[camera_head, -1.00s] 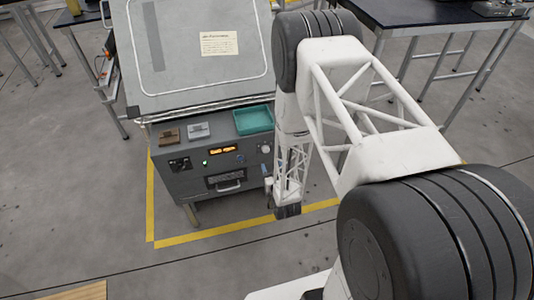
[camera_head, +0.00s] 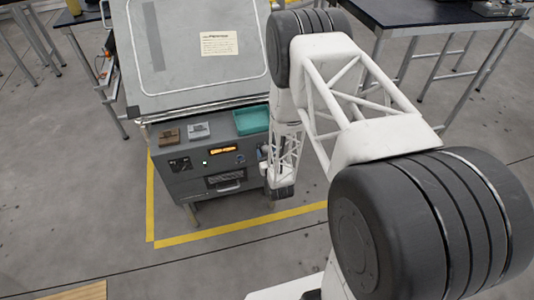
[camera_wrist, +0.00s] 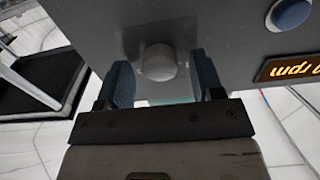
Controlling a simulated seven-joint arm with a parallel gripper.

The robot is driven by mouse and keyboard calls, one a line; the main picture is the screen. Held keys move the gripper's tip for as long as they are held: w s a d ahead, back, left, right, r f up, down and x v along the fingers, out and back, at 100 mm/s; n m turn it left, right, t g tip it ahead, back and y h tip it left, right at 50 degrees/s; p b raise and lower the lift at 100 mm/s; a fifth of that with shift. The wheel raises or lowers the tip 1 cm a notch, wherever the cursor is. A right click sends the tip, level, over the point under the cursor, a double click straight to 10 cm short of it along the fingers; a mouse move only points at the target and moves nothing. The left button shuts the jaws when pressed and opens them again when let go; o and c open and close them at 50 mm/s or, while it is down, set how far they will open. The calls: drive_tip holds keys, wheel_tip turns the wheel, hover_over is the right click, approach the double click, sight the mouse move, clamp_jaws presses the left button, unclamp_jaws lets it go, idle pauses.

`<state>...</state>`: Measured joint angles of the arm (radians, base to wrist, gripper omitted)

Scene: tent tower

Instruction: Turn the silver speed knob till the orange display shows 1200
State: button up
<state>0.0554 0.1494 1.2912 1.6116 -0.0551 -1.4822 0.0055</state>
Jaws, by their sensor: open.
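The silver speed knob (camera_wrist: 159,62) is on the grey front panel and shows in the wrist view between the two blue fingers of my gripper (camera_wrist: 162,82). The fingers are open, one on each side of the knob, with a gap on both sides. In the head view my arm hides the knob. The orange display (camera_head: 223,150) is lit on the panel; its text is too small to read there.
A blue button (camera_wrist: 288,14) is beside the display. A teal tray (camera_head: 251,121) and small blocks (camera_head: 198,131) sit on the machine's ledge. A drawer-like slot with a handle (camera_head: 228,187) is below the display. A dark table (camera_head: 430,14) stands at the back right.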

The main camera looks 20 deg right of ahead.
drive_tip(key=shift+c, duration=0.2)
drive_tip(key=c, duration=0.9)
drive_tip(key=shift+m, duration=0.4)
drive_tip(key=m, duration=1.1)
drive_tip(key=o, duration=0.9)
